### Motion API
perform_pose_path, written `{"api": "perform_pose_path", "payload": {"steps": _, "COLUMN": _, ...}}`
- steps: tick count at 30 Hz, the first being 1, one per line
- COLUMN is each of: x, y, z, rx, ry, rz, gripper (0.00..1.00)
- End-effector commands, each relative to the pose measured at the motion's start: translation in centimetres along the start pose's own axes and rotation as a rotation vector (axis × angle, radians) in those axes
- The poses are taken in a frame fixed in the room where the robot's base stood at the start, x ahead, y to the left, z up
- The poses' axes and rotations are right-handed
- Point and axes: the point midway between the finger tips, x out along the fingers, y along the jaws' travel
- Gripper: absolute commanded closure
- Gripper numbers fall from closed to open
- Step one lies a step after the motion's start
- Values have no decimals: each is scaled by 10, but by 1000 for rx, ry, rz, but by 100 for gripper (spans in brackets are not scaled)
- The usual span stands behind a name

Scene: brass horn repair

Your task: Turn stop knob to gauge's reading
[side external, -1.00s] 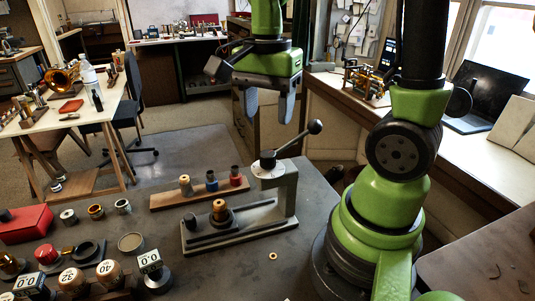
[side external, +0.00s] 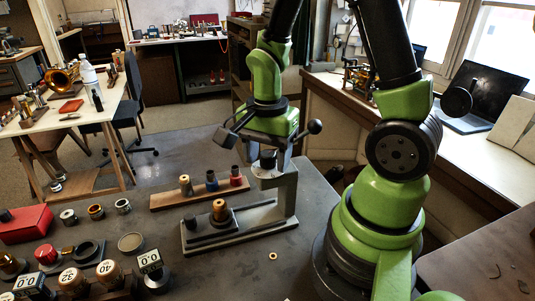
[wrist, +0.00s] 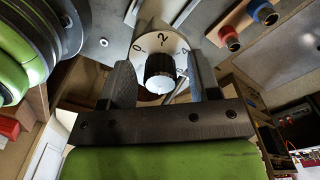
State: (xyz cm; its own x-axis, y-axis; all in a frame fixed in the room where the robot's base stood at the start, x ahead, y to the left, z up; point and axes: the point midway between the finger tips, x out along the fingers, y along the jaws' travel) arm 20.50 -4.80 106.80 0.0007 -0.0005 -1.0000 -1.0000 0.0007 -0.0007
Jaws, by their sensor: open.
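The stop knob (wrist: 159,70) is black and ribbed with a pale end, over a white dial (wrist: 152,43) marked 0, 2 and 4. In the side view the knob (side external: 268,159) sits on top of the grey press (side external: 288,193). My gripper (wrist: 160,73) is open, with one finger on each side of the knob and a gap showing; contact is not clear. It also shows in the side view (side external: 270,152), pointing down over the press top. A small gauge display (side external: 149,260) seems to read 0.0; another display (side external: 28,284) looks similar. The knob's pointer is not readable.
The press lever's black ball (side external: 315,127) sticks up close beside my gripper. A wooden strip (side external: 210,196) with several small parts lies left of the press. A red box (side external: 25,224) and loose rings stand farther left.

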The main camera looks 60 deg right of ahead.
Motion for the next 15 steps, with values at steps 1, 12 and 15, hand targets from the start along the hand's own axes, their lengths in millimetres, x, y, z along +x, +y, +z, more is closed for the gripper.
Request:
{"api": "perform_pose_path", "payload": {"steps": 1, "x": 0, "y": 0, "z": 0, "rx": 0, "ry": 0, "rz": 0, "gripper": 44}}
{"api": "perform_pose_path", "payload": {"steps": 12, "x": 0, "y": 0, "z": 0, "rx": -3, "ry": 0, "rz": 0, "gripper": 93}}
{"api": "perform_pose_path", "payload": {"steps": 15, "x": 0, "y": 0, "z": 0, "rx": -14, "ry": 0, "rz": 0, "gripper": 93}}
